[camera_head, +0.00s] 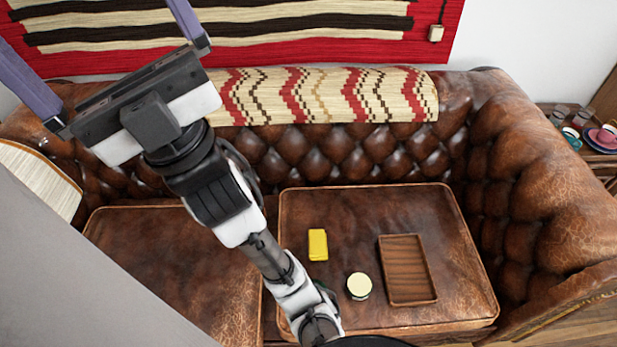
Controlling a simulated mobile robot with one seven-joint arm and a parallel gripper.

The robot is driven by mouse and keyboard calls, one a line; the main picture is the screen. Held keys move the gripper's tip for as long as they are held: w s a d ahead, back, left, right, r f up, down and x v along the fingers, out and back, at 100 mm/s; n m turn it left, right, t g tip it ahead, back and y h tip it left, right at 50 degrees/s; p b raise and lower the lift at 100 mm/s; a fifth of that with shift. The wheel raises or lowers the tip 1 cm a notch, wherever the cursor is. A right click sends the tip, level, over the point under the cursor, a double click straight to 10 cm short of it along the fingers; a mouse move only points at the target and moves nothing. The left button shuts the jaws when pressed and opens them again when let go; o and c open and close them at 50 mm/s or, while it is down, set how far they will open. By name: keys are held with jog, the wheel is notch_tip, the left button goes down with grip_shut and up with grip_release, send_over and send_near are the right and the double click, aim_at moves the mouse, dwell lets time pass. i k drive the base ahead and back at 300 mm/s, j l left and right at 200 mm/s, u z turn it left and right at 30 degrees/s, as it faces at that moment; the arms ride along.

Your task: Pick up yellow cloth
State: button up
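The yellow cloth (317,245) is a small folded rectangle lying on the right seat cushion of a brown leather sofa. It is fully visible and nothing touches it. My gripper (112,52) is raised at the upper left, well away from the cloth. Its two purple-grey fingers are spread wide apart and nothing is between them. My arm runs from the bottom middle up to the gripper, passing left of the cloth.
On the same cushion (370,208) are a round jar with a pale lid (359,286) and a shallow wooden tray (408,270), right of the cloth. The tufted backrest and right armrest (560,190) rise around it. A side table with cups (600,148) stands at far right.

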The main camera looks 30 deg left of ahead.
aim_at(317, 246)
jog(key=k+u, duration=0.1)
jog(key=u, duration=0.2)
jog(key=k+j+u, duration=0.15)
jog(key=u, duration=0.15)
jog(key=l+u, duration=0.5)
jog(key=l, duration=0.55)
jog(key=k+j+z, duration=0.25)
jog(key=j, duration=0.35)
jog(key=k+j+z, duration=0.25)
jog(key=k+j, duration=0.2)
jog(key=j, duration=0.1)
